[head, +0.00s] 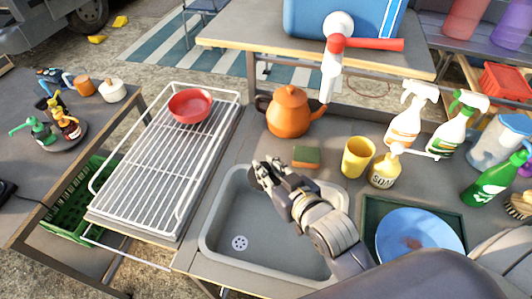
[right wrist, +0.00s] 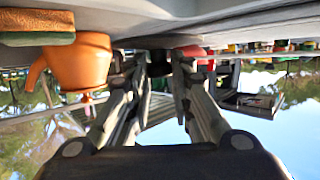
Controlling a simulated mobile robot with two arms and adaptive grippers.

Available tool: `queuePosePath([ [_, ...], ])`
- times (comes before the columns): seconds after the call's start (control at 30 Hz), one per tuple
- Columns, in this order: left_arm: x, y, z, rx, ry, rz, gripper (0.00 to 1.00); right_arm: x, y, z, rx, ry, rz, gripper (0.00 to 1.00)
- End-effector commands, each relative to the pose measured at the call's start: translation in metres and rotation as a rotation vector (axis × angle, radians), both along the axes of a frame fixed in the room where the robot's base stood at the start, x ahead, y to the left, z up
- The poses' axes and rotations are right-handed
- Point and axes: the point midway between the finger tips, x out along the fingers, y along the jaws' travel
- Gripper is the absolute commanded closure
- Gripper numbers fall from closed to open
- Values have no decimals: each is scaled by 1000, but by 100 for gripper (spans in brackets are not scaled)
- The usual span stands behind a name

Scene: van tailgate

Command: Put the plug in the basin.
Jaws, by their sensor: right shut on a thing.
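The grey basin (head: 225,212) is set in the worktop in the head view, with a round drain (head: 239,242) showing in its floor. My right gripper (head: 264,175) is over the basin's far side, near its back rim. It is shut on a small dark thing that I take for the plug; the fingers hide most of it, and its shape is not clear. The right wrist view shows the two fingers (right wrist: 160,66) from behind, with what they hold hard to make out. My left gripper is in neither view.
A sponge (head: 306,157), an orange kettle (head: 289,112) and a yellow cup (head: 357,157) stand behind the basin. A soap bottle (head: 384,171) and a blue plate (head: 418,236) are to the right. A wire rack (head: 160,150) with a red bowl (head: 190,105) is left.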

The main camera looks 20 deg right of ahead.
Motion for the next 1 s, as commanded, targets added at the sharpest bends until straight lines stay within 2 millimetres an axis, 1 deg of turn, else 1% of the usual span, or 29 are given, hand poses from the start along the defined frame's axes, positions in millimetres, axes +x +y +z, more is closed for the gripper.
queuePosePath([
  [0.03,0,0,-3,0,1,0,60,-8,2,0,2,1,-1,100],
  [0.1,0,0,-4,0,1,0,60,-16,4,0,1,1,0,100],
  [0.3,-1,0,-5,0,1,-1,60,-28,6,3,-1,-1,-1,100],
  [0.47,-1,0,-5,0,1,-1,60,-30,7,3,-1,-1,2,100],
  [0.63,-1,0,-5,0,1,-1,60,-30,4,-4,-4,0,41,100],
  [0.8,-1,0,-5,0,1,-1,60,-29,-3,-15,-6,0,131,100],
  [1.0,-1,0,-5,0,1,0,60,-29,-13,-18,-9,-3,251,100],
])
